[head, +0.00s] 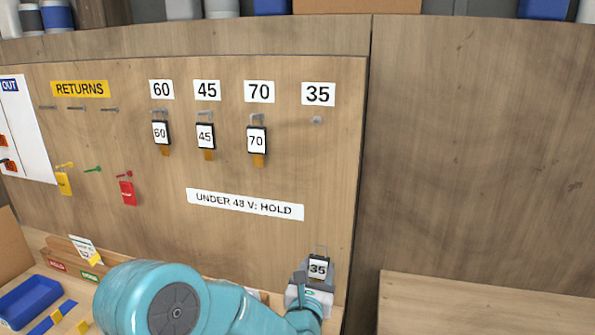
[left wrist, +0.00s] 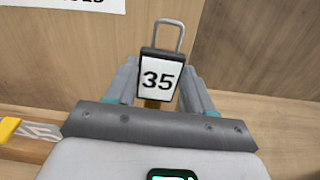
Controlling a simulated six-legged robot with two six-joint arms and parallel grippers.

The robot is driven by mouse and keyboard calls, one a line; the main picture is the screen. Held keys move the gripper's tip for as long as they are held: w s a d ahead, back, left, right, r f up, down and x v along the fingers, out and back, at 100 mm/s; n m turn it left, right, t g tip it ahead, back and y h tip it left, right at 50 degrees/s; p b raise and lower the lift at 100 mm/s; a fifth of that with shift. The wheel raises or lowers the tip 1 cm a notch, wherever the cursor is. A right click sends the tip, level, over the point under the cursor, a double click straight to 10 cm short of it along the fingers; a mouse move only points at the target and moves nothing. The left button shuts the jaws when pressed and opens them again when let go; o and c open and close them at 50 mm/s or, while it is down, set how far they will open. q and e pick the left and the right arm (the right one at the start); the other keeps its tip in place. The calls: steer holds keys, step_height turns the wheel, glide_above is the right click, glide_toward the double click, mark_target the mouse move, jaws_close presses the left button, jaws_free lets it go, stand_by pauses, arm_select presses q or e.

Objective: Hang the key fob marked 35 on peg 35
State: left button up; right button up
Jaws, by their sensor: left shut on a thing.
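The key fob marked 35 (head: 318,268) is black with a white label and a wire loop on top. My left gripper (head: 313,283) is shut on it, low in front of the board near its right edge. In the left wrist view the fob (left wrist: 157,78) stands upright between the fingers (left wrist: 160,95), loop up. Peg 35 (head: 317,120) is a short bare peg below the label 35 (head: 318,94), well above the fob. My right gripper is not in view.
Fobs 60 (head: 160,133), 45 (head: 205,137) and 70 (head: 256,141) hang on pegs left of peg 35. A sign (head: 245,204) sits below them. A blue tray (head: 28,301) lies at lower left. The board between the held fob and peg 35 is clear.

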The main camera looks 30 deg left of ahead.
arm_select(q)
steer(key=s+a+r+m, duration=0.1)
steer(key=a+r, duration=0.1)
steer(key=r, duration=1.2)
steer(key=s+a+r+m, duration=0.1)
steer(key=a+r, duration=0.2)
steer(key=r, duration=1.1)
steer(key=shift+h, duration=0.3)
steer(key=shift+d+f+p+x, duration=0.1)
steer(key=shift+f+p+x, duration=0.1)
steer(key=shift+x, duration=1.5)
steer(key=shift+d+f+p+x, duration=0.1)
steer(key=shift+p+x, duration=0.15)
steer(key=shift+x, duration=1.45)
steer(key=shift+f+p+x, duration=0.2)
steer(key=shift+x, duration=1.5)
steer(key=o, duration=1.3)
steer(key=shift+c, duration=0.2)
